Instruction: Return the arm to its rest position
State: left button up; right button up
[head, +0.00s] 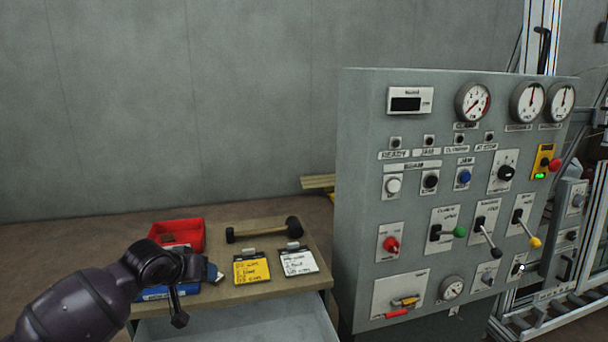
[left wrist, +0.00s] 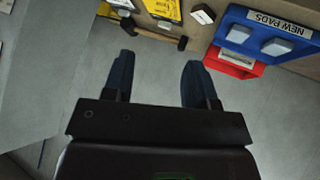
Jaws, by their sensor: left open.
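My left arm comes in from the lower left in the head view. Its left gripper (head: 202,282) is in front of the small bench's left side, partly over the blue bin. In the left wrist view the two dark blue fingers of this gripper (left wrist: 160,66) stand wide apart with nothing between them. The grey floor shows between and beyond the fingers. My right gripper is in neither view.
A wooden bench (head: 262,291) holds a red bin (head: 190,226), a blue bin (head: 155,294) labelled NEW PADS in the wrist view, a hammer (head: 262,232), a yellow card (head: 251,271) and a white card (head: 299,263). A grey control panel (head: 365,180) stands at right.

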pick_arm(q)
jog(key=s+a+f+t+y, duration=0.1)
jog(key=s+f, duration=0.6)
jog(key=s, duration=0.4)
jog(key=s+a+f+t+y, duration=0.1)
jog(key=s+f, duration=0.7)
jog(key=s, duration=0.4)
jog(key=s+a+f+t+y, duration=0.1)
jog(key=s+a+f, duration=0.1)
jog(key=s+f, duration=0.6)
jog(key=s, duration=0.4)
jog(key=shift+s+f+m, duration=0.15)
jog(key=shift+f+m, duration=0.05)
jog(key=shift+m, duration=0.2)
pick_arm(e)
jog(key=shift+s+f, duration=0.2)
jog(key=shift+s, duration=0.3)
pick_arm(q)
jog(key=shift+d, duration=0.1)
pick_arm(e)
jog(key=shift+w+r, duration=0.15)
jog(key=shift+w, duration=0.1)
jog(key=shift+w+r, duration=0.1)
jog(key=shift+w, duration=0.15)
pick_arm(q)
jog(key=shift+c, duration=0.4)
